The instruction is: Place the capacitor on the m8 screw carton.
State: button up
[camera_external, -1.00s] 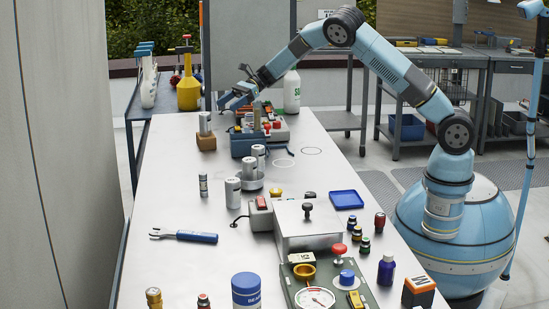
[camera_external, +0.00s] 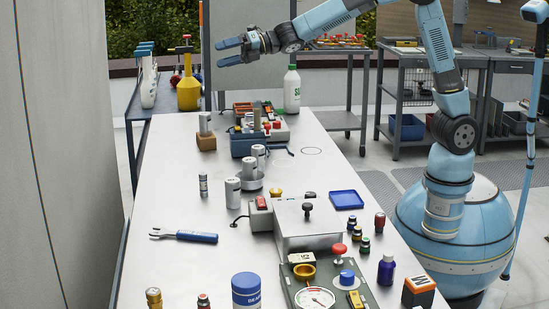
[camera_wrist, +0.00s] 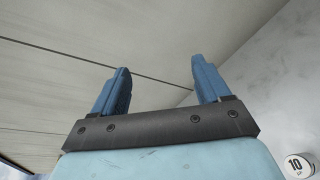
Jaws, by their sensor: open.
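A silver cylinder (camera_external: 204,122), which looks like a capacitor, stands upright on a small brown box (camera_external: 206,143) at the table's far left. The box looks like the screw carton, but its label is unreadable. My gripper (camera_external: 219,53) is open and empty, high above the table's far end, clear of the cylinder and box. In the wrist view, the open fingers (camera_wrist: 160,66) hold nothing; a white round top marked 10 (camera_wrist: 299,165) shows at the lower right.
A blue bin (camera_external: 246,145) with small parts stands right of the brown box, and a white bottle (camera_external: 292,90) behind it. A grey metal box (camera_external: 308,225), a blue tray (camera_external: 346,199) and a blue-handled wrench (camera_external: 184,236) are nearer. The left middle of the table is mostly clear.

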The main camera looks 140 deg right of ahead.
jog(key=s+a+r+m+g+y, duration=0.15)
jog(key=a+m, duration=0.45)
jog(key=a, duration=1.1)
jog(key=a+r+m+g+y, duration=0.15)
jog(key=a+m, duration=0.45)
jog(key=a, duration=1.1)
jog(key=s+a+f+m+g+y, duration=0.2)
jog(key=s+a+f+m+y, duration=0.1)
jog(key=s+a, duration=0.7)
jog(key=s+a+f+m+g+y, duration=0.2)
jog(key=s+a+f, duration=0.4)
jog(key=a, duration=1)
jog(key=s+m+y, duration=0.1)
jog(key=s, duration=0.2)
jog(key=shift+s+a+f+y, duration=0.2)
jog(key=shift+s+y, duration=0.1)
jog(key=shift+s, duration=0.1)
